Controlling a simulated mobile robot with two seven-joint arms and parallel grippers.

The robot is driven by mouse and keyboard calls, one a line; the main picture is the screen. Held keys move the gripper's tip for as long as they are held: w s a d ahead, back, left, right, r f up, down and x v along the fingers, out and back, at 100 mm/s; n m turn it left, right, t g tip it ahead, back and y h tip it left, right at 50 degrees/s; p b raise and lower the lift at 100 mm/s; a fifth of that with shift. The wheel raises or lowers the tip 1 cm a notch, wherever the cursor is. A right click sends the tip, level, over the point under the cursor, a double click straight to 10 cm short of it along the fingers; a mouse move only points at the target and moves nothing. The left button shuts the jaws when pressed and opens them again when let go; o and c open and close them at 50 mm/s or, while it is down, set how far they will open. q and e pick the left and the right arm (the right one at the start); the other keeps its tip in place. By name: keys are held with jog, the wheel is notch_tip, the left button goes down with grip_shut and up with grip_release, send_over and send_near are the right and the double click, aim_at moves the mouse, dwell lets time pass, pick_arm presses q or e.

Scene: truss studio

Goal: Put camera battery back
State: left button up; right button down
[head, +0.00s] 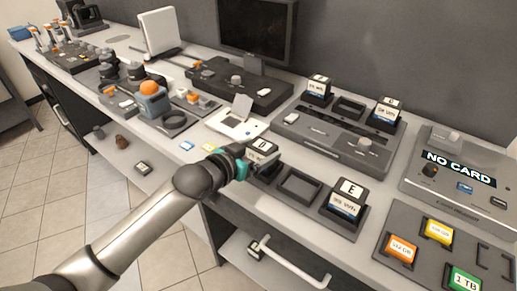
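A battery marked D (262,149) is at the left end of a dark battery tray (322,211) on the counter. My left gripper (246,166), with teal fingertips, is right at its left side. The arm and fingers hide part of the battery's lower end, so I cannot tell whether the fingers are closed on it or whether it is seated. The tray's middle slot (298,184) is empty. A battery marked E (347,197) stands in the right slot. My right gripper is not in view.
Behind is a grey charger (335,133) with batteries at its back left (319,87) and back right (387,112) and an empty bay between. A card reader reading NO CARD (460,170) and a card tray (432,262) are at right. A monitor (257,30) stands behind.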

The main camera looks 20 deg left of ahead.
pick_arm(q)
jog(key=shift+o, duration=0.4)
jog(key=shift+r, duration=0.15)
jog(key=shift+s, duration=0.15)
jog(key=p+v, duration=0.2)
jog(key=v, duration=0.9)
jog(key=shift+s+r, duration=0.25)
jog(key=shift+s, duration=0.05)
jog(key=shift+a, duration=0.2)
